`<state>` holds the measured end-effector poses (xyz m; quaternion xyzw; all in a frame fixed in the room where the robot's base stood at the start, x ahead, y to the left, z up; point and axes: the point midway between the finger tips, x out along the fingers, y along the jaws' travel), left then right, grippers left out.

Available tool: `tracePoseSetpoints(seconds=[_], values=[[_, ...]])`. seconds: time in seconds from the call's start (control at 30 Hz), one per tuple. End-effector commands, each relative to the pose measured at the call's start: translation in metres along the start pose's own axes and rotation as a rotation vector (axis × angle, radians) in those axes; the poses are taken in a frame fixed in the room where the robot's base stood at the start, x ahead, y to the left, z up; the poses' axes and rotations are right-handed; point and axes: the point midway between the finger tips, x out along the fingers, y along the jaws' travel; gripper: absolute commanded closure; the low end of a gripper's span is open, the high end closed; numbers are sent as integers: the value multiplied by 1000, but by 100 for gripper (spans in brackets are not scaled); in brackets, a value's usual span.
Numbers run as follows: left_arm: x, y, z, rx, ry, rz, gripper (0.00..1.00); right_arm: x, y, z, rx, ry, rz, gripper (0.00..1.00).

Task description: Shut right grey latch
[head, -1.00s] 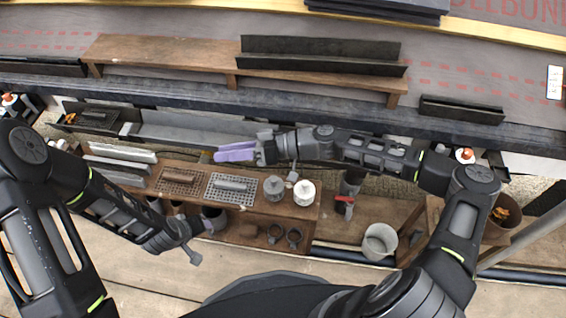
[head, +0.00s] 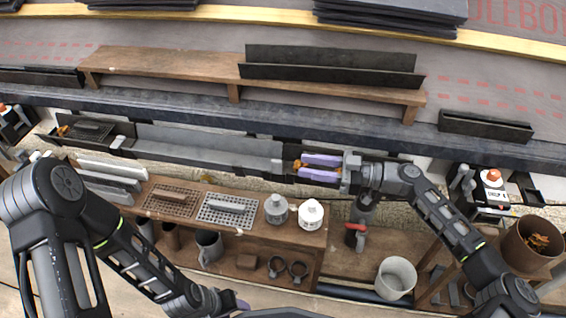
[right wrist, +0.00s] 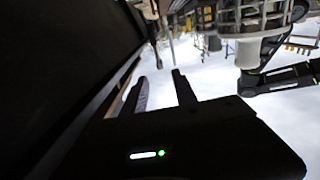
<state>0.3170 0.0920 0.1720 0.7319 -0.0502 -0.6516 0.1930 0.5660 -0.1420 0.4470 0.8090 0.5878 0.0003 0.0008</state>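A long grey gutter (head: 200,146) runs below the dark roof edge in the head view. A small light-grey piece (head: 278,166), which looks like the right grey latch, sits near its right end. Whether it is open or shut is too small to tell. A similar grey latch (head: 120,142) is at the left. My right gripper (head: 303,167) has purple fingers pointing left, just right of the right latch, with a gap between them. In the right wrist view its fingers (right wrist: 162,85) are apart with nothing between. My left gripper (head: 240,304) is low in the head view, mostly hidden.
A white bucket (head: 395,277) and a brown bucket (head: 533,240) stand at the right. Brown leaf-like bits show by the right fingertips.

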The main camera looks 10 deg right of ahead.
Motion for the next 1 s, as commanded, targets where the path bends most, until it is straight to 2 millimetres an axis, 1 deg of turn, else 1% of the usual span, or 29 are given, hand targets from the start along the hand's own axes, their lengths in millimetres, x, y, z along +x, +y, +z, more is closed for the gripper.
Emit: tracePoseSetpoints(seconds=[0.17, 0.4, 0.5, 0.6, 0.83, 0.87, 1.0], values=[[7, -3, -1, -1, 1, 1, 51, 22, -1, 2, 0, 1, -3, 66], [16, -6, -2, -2, 2, 3, 51, 59, 0, 3, 0, 1, -2, 66], [18, -7, -2, -2, 2, 4, 51, 68, 0, 2, 1, 1, 0, 66], [18, -7, -2, -2, 2, 4, 51, 73, 0, 1, 2, 0, 1, 66], [18, -7, -2, -2, 2, 4, 51, 74, 0, 0, 2, 0, 1, 66], [18, -7, -2, -2, 2, 4, 51, 73, 0, 0, 2, 0, 1, 67], [18, -7, -2, -2, 2, 4, 51, 73, 0, 0, 2, 0, 1, 79]])
